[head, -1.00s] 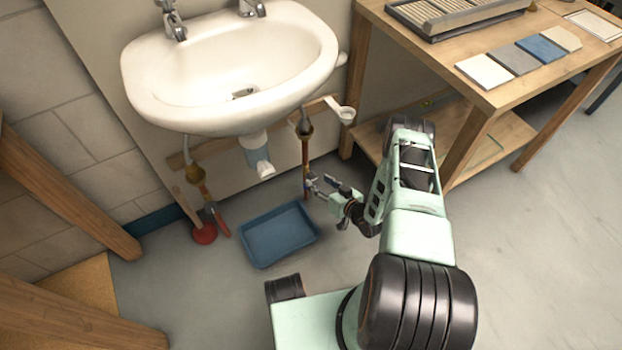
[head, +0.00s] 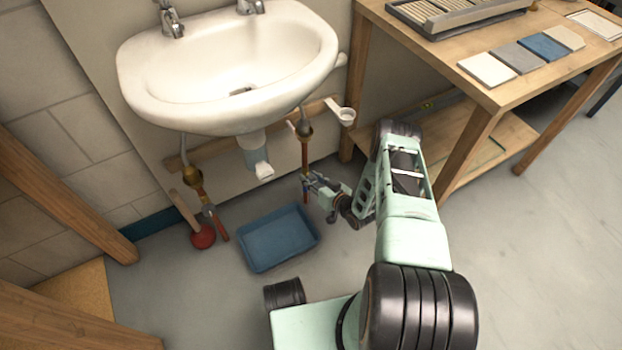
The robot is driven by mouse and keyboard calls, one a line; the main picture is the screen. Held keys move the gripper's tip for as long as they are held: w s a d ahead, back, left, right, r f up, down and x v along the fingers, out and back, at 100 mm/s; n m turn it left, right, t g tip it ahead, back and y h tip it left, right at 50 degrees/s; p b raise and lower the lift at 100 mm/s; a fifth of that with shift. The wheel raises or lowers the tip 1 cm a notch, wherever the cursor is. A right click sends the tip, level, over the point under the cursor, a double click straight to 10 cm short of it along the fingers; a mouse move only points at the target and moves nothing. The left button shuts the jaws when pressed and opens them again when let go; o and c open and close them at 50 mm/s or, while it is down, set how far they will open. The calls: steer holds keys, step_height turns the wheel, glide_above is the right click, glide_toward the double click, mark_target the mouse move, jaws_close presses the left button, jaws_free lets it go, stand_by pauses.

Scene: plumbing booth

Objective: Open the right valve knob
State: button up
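The right supply pipe (head: 304,155) is a thin copper pipe with a brass fitting (head: 304,131) near its top, under the right side of the sink. My gripper (head: 308,183) is at the lower part of this pipe, reaching in from the right. Its fingertips overlap the pipe where the right valve knob seems to be. The knob is too small and covered to make out, and I cannot tell whether the fingers touch it or are closed. The left pipe has a brass fitting (head: 194,180) and a valve (head: 209,210) with a red-orange handle or pipe below it.
The white sink (head: 225,115) overhangs the pipes, with a drain trap (head: 257,158) between them. A blue tray (head: 277,240) lies on the floor left of my gripper. A red plunger (head: 203,236) stands at the left. A wooden workbench (head: 480,150) stands at the right.

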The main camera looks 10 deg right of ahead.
steer(key=c, duration=0.3)
steer(key=shift+s+a+n+h+p, duration=0.15)
steer(key=shift+n+h+p, duration=0.3)
steer(key=shift+n+h, duration=0.4)
steer(key=shift+n+t+h, duration=0.5)
steer(key=shift+n+h, duration=0.15)
steer(key=shift+n, duration=0.6)
steer(key=shift+n+t+h, duration=0.4)
steer(key=shift+n+h, duration=0.2)
steer(key=shift+n, duration=0.4)
